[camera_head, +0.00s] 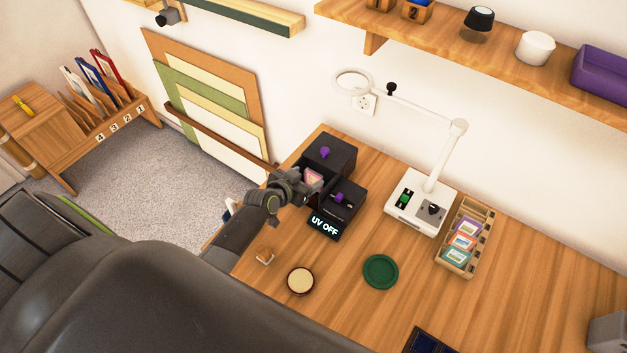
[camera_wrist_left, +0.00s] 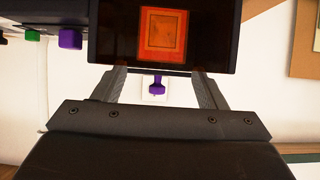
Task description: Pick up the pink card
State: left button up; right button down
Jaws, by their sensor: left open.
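The pink card (camera_head: 314,176) sits at the black UV box (camera_head: 331,153), partly hidden behind my left gripper. The left gripper (camera_head: 311,187) is at the box's near side, its jaws apart. In the left wrist view, an orange-red card-like picture (camera_wrist_left: 163,36) shows inside a dark panel (camera_wrist_left: 115,35), beyond the open fingers (camera_wrist_left: 161,84); I cannot tell whether this is the same card. My right gripper is not in view.
A "UV OFF" display (camera_head: 324,226) fronts the box, which has purple knobs (camera_head: 338,197). A wooden rack (camera_head: 453,264) holds several cards. A white lamp stand (camera_head: 419,202), a green dish (camera_head: 380,272) and a cream round dish (camera_head: 300,280) stand on the desk.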

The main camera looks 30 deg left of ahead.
aim_at(312, 174)
pick_arm(q)
jog(key=shift+x, duration=1.8)
jog(key=shift+c, duration=0.4)
jog(key=c, duration=0.7)
